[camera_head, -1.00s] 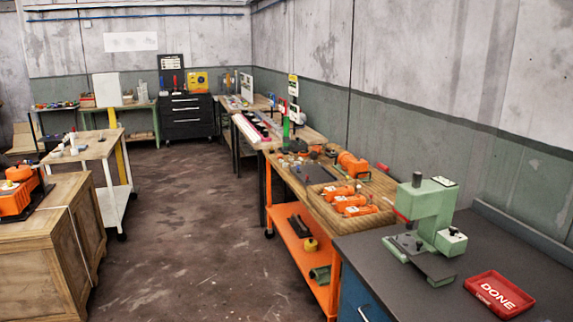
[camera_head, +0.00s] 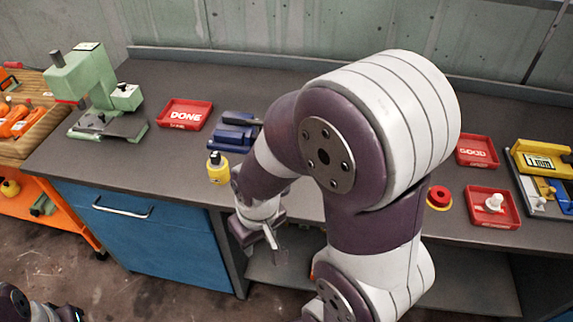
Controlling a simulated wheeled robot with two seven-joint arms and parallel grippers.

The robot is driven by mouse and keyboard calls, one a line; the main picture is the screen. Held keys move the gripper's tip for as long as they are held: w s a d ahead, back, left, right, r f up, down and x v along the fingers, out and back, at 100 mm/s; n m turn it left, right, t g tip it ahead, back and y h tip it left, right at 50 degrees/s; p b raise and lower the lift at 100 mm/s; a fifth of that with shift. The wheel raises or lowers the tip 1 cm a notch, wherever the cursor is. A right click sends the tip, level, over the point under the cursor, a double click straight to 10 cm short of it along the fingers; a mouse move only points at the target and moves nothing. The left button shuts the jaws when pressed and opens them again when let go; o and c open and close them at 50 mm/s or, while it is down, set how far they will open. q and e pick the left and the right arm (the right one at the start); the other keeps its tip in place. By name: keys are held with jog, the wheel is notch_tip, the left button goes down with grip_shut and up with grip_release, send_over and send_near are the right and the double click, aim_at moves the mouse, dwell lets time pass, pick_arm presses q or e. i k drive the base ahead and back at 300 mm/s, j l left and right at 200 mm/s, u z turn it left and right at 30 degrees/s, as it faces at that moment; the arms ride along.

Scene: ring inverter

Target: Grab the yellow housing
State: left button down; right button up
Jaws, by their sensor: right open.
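The yellow housing (camera_head: 217,170) is a small yellow cylinder with a dark top. It stands upright near the front edge of the dark bench, left of my right arm. My right gripper (camera_head: 262,238) is open and empty. It hangs below and to the right of the housing, in front of the bench edge, apart from it. My right arm fills the middle of the view and hides part of the bench. My left gripper is out of view; only a piece of my left arm seems to show at the bottom left.
A blue fixture (camera_head: 236,132) stands just behind the housing. A red DONE tray (camera_head: 185,114) and a green press (camera_head: 97,92) are to the left. A red GOOD tray (camera_head: 477,151), a red button (camera_head: 439,197) and a tray with a white part (camera_head: 493,206) are on the right.

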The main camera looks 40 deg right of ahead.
aim_at(220, 177)
jog(key=z, duration=0.7)
jog(key=i+j+z, duration=0.2)
jog(key=z, duration=0.3)
jog(key=i+j+z, duration=0.15)
jog(key=j+z, duration=0.35)
jog(key=i+j+z, duration=0.1)
jog(key=j+z, duration=0.25)
jog(key=z, duration=0.15)
jog(key=j+z, duration=0.85)
jog(key=z, duration=0.15)
jog(key=k, duration=0.05)
